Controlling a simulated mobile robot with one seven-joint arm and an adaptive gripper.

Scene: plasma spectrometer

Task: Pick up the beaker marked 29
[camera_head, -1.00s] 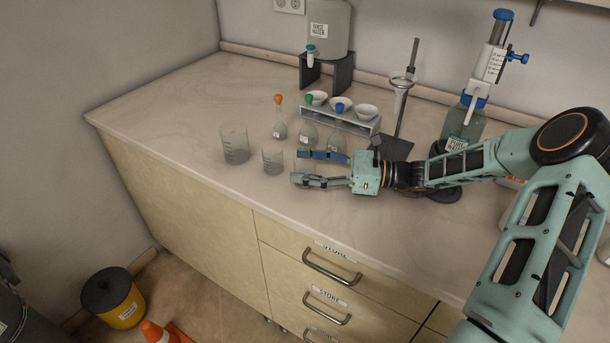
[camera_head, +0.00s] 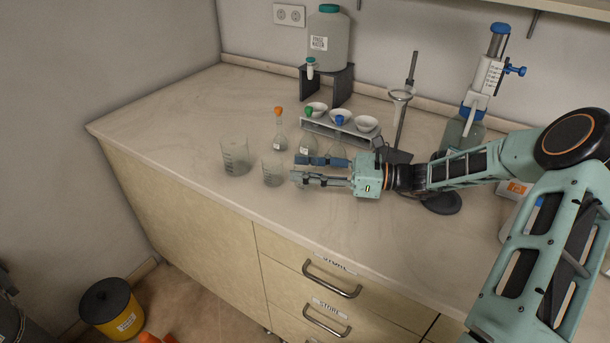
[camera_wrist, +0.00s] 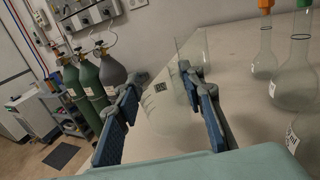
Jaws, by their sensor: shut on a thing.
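My gripper (camera_head: 308,169) reaches left over the bench, with its two fingers around a clear glass beaker. In the wrist view the fingers (camera_wrist: 158,90) are shut on this beaker (camera_wrist: 162,102), which has a small dark code label and graduation marks. I cannot read a number on it.
An orange-stoppered flask (camera_head: 280,133) and green- and blue-stoppered flasks stand just behind my gripper. Behind them is a white rack (camera_head: 345,136) with bowls. A stand with a ring (camera_head: 401,94) and a dispenser bottle (camera_head: 470,130) are to the right. The front left bench is clear.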

